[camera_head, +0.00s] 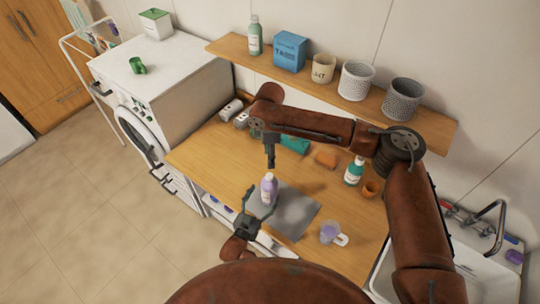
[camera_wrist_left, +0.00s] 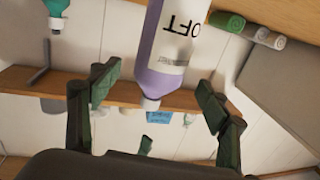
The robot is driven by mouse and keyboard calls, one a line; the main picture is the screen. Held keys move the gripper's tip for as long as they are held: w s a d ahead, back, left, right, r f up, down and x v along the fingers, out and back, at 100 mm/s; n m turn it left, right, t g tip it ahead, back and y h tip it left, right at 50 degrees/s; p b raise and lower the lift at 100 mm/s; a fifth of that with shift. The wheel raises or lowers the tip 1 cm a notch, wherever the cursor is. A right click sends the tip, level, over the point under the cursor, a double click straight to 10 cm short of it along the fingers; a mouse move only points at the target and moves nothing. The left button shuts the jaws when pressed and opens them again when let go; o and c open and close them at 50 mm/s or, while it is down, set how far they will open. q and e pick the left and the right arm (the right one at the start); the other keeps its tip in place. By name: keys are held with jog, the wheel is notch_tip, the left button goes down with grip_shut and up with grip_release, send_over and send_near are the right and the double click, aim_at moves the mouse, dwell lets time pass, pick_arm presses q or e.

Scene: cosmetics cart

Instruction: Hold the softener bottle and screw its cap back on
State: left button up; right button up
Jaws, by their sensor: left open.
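The softener bottle (camera_head: 268,190), lilac with a white label, stands upright near the grey mat (camera_head: 298,216) on the wooden counter. In the left wrist view the bottle (camera_wrist_left: 168,52) appears upside down, its pale narrow top end (camera_wrist_left: 150,104) pointing down; I cannot tell whether that is bare neck or cap. My left gripper (camera_head: 264,198) is open around the bottle, a finger on either side; in the wrist view both fingers (camera_wrist_left: 157,78) stand apart from it. My right gripper (camera_head: 270,162) points down just above the bottle; its fingers look close together, and whether it holds the cap cannot be told.
A cup with lilac contents (camera_head: 329,232) stands right of the mat. A green bottle (camera_head: 353,173), an orange cup (camera_head: 371,188) and an orange sponge (camera_head: 326,159) are farther back. The shelf (camera_head: 222,46) runs above; the sink (camera_head: 480,262) is right. Counter left of the bottle is clear.

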pick_arm(q)
jog(key=v, duration=0.7)
dwell(0.4)
